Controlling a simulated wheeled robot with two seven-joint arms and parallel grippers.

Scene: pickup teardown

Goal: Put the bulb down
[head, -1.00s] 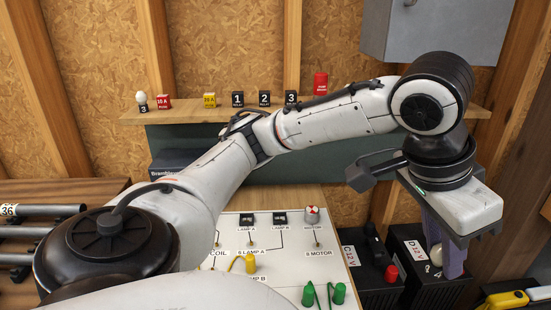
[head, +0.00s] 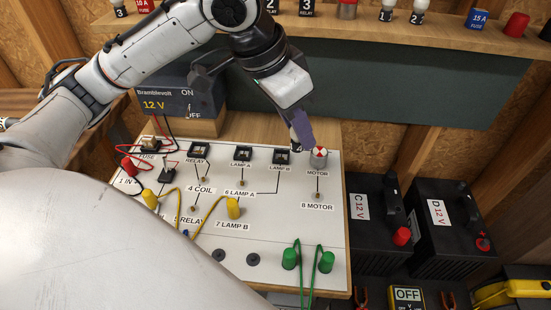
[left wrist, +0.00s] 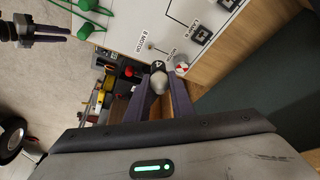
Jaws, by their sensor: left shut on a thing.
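My left gripper (head: 302,130) is above the back right of the white test board (head: 275,235), close to the motor (head: 318,157) with its red and white top. In the left wrist view its two purple fingers are shut on a bulb (left wrist: 158,84) with a pale globe and a dark, marked base. The bulb is hidden in the head view. The lamp A socket (head: 242,154) and lamp B socket (head: 281,157) look empty. My right gripper (left wrist: 50,35) shows at the upper left of the left wrist view; its opening is unclear.
A shelf (head: 450,45) behind holds bulb 1 (head: 386,13), bulb 2 (head: 416,17), a blue fuse (head: 478,19) and other parts. A 12 V supply (head: 178,102) stands behind the board. Green and yellow leads loop over the board. Batteries C (head: 372,215) and D (head: 447,220) stand at right.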

